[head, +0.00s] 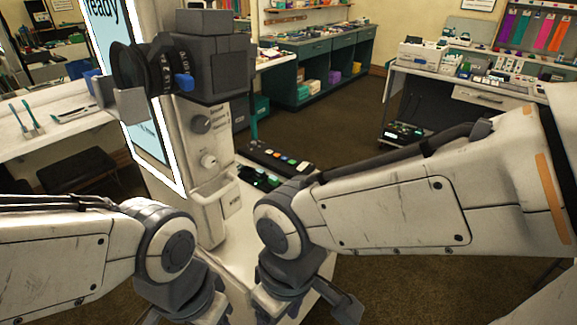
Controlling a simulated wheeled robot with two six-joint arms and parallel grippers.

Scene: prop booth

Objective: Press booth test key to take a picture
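The white booth column (208,150) stands left of centre. Its lit screen (148,125) shows the word "ready". A dark camera (205,78) with a lens and blue parts sits high on the column. Knobs and small lettering are on the column's front. A dark strip of small coloured keys (282,160) lies right of the column; I cannot tell which is the test key. My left gripper (187,312) is low in front of the column, mostly cut off by the bottom edge. My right gripper (305,300) is to its right, also partly cut off. Both are apart from the keys.
A white counter (75,150) with brushes is at left, a dark stool (75,170) below it. Green cabinets (325,70) stand at the back.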

